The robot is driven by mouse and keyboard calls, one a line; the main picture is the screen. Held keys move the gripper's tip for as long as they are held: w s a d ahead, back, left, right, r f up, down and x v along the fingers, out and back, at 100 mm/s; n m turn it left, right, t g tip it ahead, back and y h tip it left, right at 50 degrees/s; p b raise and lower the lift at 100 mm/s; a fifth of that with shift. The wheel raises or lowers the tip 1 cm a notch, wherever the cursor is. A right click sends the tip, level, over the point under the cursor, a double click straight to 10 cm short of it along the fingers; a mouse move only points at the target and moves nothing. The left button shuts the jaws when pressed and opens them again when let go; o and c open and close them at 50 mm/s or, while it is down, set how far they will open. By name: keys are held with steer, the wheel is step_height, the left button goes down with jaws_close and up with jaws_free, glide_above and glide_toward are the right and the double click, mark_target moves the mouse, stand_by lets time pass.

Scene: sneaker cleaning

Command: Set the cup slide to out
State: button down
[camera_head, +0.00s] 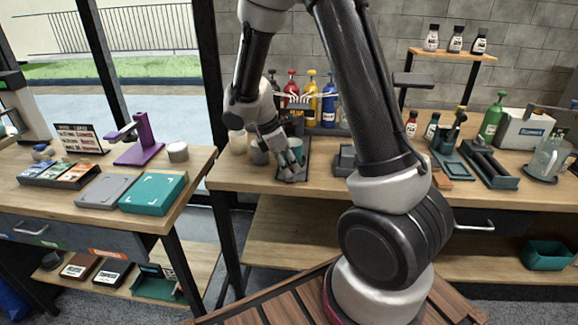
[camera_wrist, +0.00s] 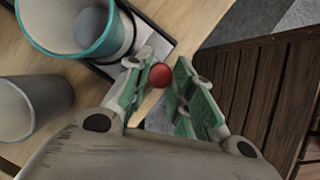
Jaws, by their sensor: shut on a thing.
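In the wrist view, a small red knob (camera_wrist: 160,75) sits between the green-padded fingertips of my gripper (camera_wrist: 166,78), which is shut on it. A teal-rimmed cup (camera_wrist: 72,22) stands beside the fingers on a dark, flat slide base (camera_wrist: 154,27) on the wooden bench. In the head view, my gripper (camera_head: 290,170) reaches down over the front end of the dark slide base (camera_head: 306,150) near the bench's front edge. The gripper and wrist hide the knob and most of the slide there. I cannot tell how far along its base the slide sits.
A grey cup (camera_wrist: 28,108) stands close to my gripper in the wrist view. Several coloured bottles (camera_head: 328,100) stand behind the slide. A dark grey block (camera_head: 345,160) lies to its right. Dark wooden slats (camera_wrist: 265,85) lie beyond and below the bench edge.

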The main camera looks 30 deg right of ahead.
steer(key=shift+s, duration=0.2)
steer(key=c, duration=1.2)
jaws_free()
steer(key=shift+a, duration=0.15)
steer(key=shift+c, duration=0.2)
steer(key=v, duration=1.2)
